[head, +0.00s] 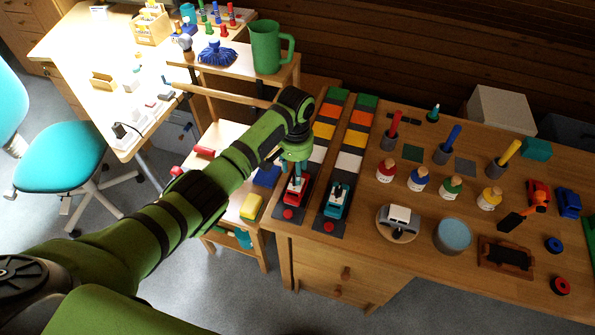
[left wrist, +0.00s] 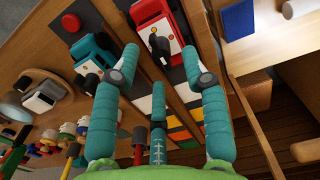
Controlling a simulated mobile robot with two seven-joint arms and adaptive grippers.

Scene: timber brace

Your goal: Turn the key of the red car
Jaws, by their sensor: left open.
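The red car (head: 294,190) stands on a dark plate at the left end of the workbench, with a red button in front of it. In the left wrist view the red car (left wrist: 174,14) shows a white panel bearing a black key (left wrist: 158,44). My left gripper (head: 295,172) is above the red car, pointing down and partly covering it. My right gripper is not in view.
A teal car (head: 336,203) stands right beside the red one on its own dark plate. Coloured tile strips (head: 324,130) run behind both cars. Bottles, a white toy van (head: 399,220) and a blue-grey round tin (head: 453,235) are farther right. A green mug (head: 267,47) stands behind.

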